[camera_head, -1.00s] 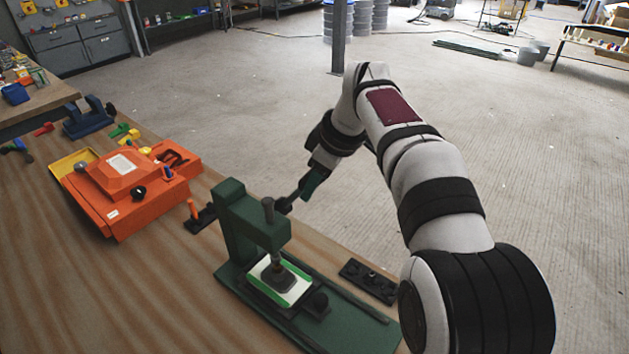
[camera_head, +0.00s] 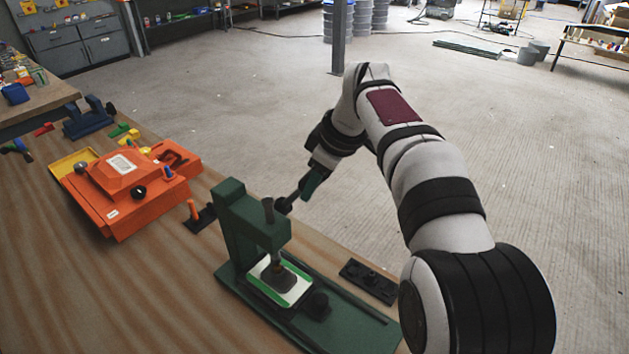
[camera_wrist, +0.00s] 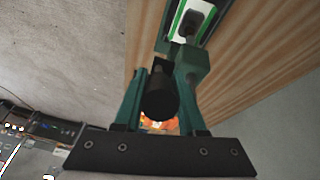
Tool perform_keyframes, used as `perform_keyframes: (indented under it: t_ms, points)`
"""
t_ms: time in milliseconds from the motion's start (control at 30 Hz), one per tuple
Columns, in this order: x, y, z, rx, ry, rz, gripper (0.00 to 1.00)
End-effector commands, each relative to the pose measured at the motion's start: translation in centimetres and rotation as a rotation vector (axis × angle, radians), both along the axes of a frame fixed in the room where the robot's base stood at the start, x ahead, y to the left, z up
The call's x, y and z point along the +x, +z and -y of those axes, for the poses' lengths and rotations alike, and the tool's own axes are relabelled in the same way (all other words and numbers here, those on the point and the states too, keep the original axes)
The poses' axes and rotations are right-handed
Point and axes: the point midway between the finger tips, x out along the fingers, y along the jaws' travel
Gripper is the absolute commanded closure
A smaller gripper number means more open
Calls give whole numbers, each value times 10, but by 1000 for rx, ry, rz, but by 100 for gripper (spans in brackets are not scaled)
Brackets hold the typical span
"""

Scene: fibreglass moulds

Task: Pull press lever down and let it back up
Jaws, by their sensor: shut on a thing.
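The green press (camera_head: 240,225) stands on the wooden bench. Its dark ram (camera_head: 277,262) reaches down to a white and green workpiece (camera_head: 289,291) on the press base; I cannot tell whether it touches it firmly. The press lever (camera_head: 291,201) sticks out from the far right side of the press head, towards the open floor. My gripper (camera_head: 311,184) is at the lever's outer end. In the wrist view, my teal fingers (camera_wrist: 160,100) are shut on the lever's dark round grip (camera_wrist: 161,104), one on each side. The rest of the lever is mostly hidden there behind the grip.
An orange mould case (camera_head: 125,205) and a yellow tray (camera_head: 62,165) lie left of the press. An orange-handled clamp (camera_head: 194,210) is close behind it. A black plate (camera_head: 369,280) lies right of the press. Beyond the bench edge is open floor (camera_head: 480,130).

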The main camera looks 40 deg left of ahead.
Motion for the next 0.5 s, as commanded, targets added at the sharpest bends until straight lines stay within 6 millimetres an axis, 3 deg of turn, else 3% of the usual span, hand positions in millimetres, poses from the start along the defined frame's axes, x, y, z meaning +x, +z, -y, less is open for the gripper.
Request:
perform_keyframes:
  t_ms: [267,500]
  points:
    - [0,-6,10,71,-3,-2,100]
    - [0,-25,28,243,-6,-2,100]
